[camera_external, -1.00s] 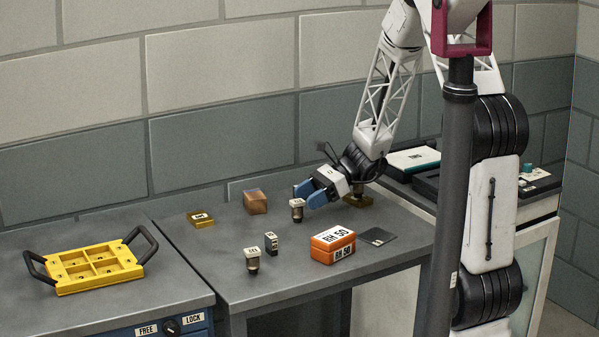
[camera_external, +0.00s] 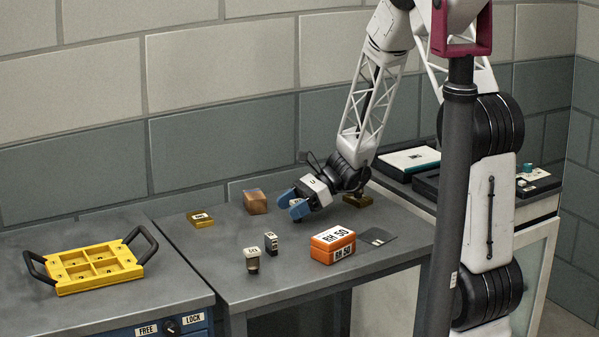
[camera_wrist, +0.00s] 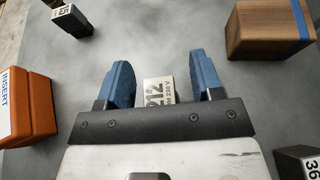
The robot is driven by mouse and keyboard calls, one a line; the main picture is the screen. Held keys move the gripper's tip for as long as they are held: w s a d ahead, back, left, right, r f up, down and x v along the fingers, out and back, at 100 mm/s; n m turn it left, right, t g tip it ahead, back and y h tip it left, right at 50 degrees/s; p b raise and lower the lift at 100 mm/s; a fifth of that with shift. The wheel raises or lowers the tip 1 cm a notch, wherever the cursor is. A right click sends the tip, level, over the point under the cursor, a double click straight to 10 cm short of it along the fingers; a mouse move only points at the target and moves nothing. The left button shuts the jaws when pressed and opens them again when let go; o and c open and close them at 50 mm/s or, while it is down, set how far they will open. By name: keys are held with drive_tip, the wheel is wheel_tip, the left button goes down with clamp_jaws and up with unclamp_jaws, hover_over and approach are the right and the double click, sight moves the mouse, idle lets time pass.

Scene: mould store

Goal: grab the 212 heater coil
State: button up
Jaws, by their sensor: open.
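The 212 heater coil shows in the wrist view as a pale label top (camera_wrist: 158,92) reading 212 and 230 V, between my two blue fingers. My gripper (camera_wrist: 160,68) is open, with one finger on each side of the label and a gap visible on both sides. In the external view my gripper (camera_external: 294,204) is low over the middle of the grey bench, and its fingers and hand hide the coil. A similar pale-topped coil (camera_external: 252,260) stands upright nearer the bench's front edge, apart from my gripper.
Around my gripper are a wooden block (camera_external: 255,202), a brass block (camera_external: 200,219), a small dark block (camera_external: 271,242), an orange box (camera_external: 333,246) and a dark flat plate (camera_external: 378,237). A yellow handled tray (camera_external: 85,288) lies on the left bench. The bench's front left is clear.

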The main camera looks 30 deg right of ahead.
sight(292, 202)
idle(0.5)
drive_tip(key=c, duration=1)
drive_tip(key=shift+c, duration=0.2)
drive_tip(key=shift+r, duration=5)
